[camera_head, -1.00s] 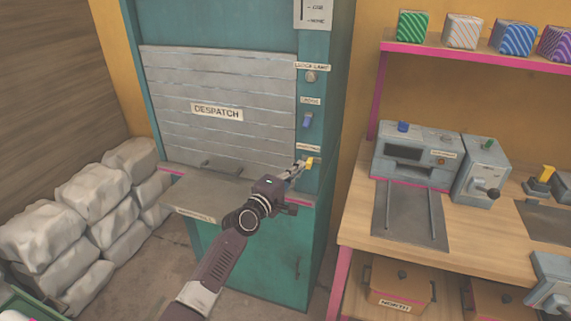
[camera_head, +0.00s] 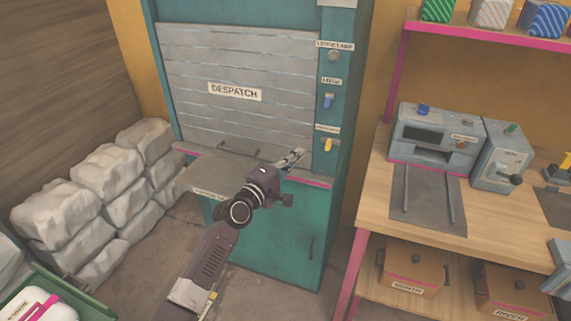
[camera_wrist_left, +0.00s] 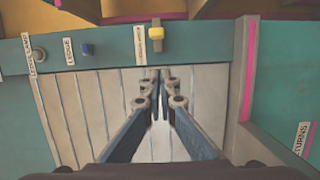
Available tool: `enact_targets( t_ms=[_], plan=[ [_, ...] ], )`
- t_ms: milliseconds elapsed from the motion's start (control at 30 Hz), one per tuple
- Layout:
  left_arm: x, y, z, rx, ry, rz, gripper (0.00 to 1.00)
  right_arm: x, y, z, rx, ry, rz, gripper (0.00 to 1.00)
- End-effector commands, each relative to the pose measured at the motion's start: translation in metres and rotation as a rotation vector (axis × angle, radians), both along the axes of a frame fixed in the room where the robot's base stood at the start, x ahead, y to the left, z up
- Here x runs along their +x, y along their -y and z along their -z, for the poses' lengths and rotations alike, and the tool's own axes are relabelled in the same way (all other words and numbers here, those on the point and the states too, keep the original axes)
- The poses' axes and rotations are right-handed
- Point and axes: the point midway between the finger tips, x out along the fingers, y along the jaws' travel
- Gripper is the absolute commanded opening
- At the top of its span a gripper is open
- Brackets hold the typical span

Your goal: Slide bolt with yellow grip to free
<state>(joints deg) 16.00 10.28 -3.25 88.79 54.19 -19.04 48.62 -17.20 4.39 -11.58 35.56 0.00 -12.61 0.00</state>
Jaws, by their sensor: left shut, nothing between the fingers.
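The bolt's small yellow grip (camera_head: 328,145) sits on the right-hand post of the teal despatch cabinet, under a small label too blurred to read. In the left wrist view the yellow grip (camera_wrist_left: 156,36) stands out from the teal strip, above the fingertips in the picture. My left gripper (camera_head: 293,158) is shut and empty, in front of the shutter's lower right corner, to the left of the grip and apart from it. Its fingertips meet in the left wrist view (camera_wrist_left: 158,82), just below the strip. My right gripper is out of view.
On the same post are a blue switch (camera_head: 327,101) and a round lamp (camera_head: 334,56). The grey slatted shutter (camera_head: 200,70) marked DESPATCH is down, above a ledge (camera_head: 205,178). A wooden bench (camera_head: 385,210) with machines stands right; pale sacks (camera_head: 105,170) are stacked left.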

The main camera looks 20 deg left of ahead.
Motion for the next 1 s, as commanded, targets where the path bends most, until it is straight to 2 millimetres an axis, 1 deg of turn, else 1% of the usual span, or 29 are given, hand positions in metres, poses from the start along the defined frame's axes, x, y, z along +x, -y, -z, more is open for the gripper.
enact_targets(
  t_ms=[33,133,200,333,433,633,867,933,967,1000],
  plan=[
    [-0.009,-0.003,0.002,0.001,-0.002,-0.001,0.00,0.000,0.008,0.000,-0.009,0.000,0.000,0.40],
    [-0.024,-0.008,0.001,0.001,-0.001,-0.001,0.00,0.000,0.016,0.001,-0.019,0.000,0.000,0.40],
    [-0.032,-0.010,0.001,0.001,-0.001,-0.001,0.00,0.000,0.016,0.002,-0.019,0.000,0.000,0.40],
    [-0.041,-0.013,0.001,0.000,-0.001,-0.001,0.00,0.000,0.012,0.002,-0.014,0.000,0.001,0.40],
    [-0.044,-0.014,0.001,0.000,-0.001,-0.001,0.00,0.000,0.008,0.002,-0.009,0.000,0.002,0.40],
    [-0.045,-0.014,0.000,0.000,-0.001,-0.001,0.00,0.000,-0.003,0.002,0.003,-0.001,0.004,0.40],
    [-0.045,-0.014,0.000,0.000,-0.001,-0.001,0.00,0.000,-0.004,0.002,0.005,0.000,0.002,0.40],
    [-0.045,-0.014,0.004,0.006,-0.006,-0.002,0.00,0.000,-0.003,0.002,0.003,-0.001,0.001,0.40],
    [-0.045,-0.014,0.009,0.013,-0.013,-0.004,0.00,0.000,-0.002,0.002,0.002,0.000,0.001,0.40],
    [-0.045,-0.015,0.019,0.029,-0.026,-0.007,0.00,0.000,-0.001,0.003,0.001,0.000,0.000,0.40]
  ],
)
